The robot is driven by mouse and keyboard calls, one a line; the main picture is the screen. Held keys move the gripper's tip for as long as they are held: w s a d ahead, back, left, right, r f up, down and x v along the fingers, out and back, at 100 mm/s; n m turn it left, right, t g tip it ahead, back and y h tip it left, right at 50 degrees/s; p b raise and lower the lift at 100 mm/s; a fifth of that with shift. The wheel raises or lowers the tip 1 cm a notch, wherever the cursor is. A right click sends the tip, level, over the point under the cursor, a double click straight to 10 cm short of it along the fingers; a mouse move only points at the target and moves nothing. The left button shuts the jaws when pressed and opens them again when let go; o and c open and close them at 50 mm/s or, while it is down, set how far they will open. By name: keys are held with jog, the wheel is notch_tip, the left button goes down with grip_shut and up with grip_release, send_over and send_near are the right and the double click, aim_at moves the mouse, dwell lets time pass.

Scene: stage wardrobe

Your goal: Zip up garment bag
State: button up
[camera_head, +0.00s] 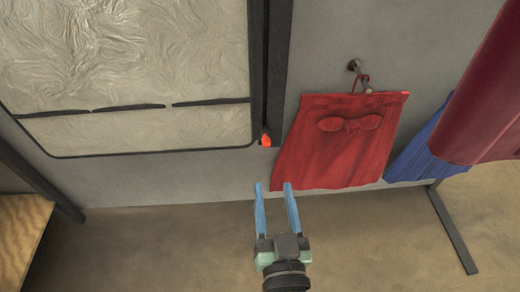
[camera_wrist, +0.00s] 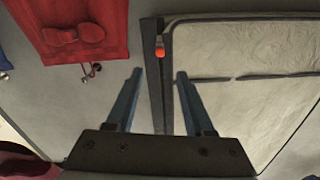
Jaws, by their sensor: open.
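The garment bag (camera_head: 140,60) is a pale, creased panel with a dark border, at the upper left of the head view. It also shows at the right of the wrist view (camera_wrist: 245,50). A dark zip strip (camera_head: 277,60) runs along its right edge in the head view. A small orange-red zip pull (camera_head: 266,141) sits at the strip's lower end; it also shows in the wrist view (camera_wrist: 160,53). My gripper (camera_head: 273,187) has two blue fingers, spread and empty, below the pull in the head view. In the wrist view the strip and pull appear between the fingers (camera_wrist: 158,73), beyond their tips.
A red garment with a bow (camera_head: 345,145) hangs from a hook (camera_head: 354,66) to the right of the strip. Blue cloth (camera_head: 425,150) and a dark red shape (camera_head: 490,100) are farther right. A wooden surface (camera_head: 20,235) is at lower left.

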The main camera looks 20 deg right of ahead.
aim_at(266, 147)
jog(key=b+x, duration=0.2)
jog(key=x, duration=1)
jog(key=shift+w+d, duration=0.1)
jog(key=shift+w, duration=0.3)
grip_shut()
dwell(1.0)
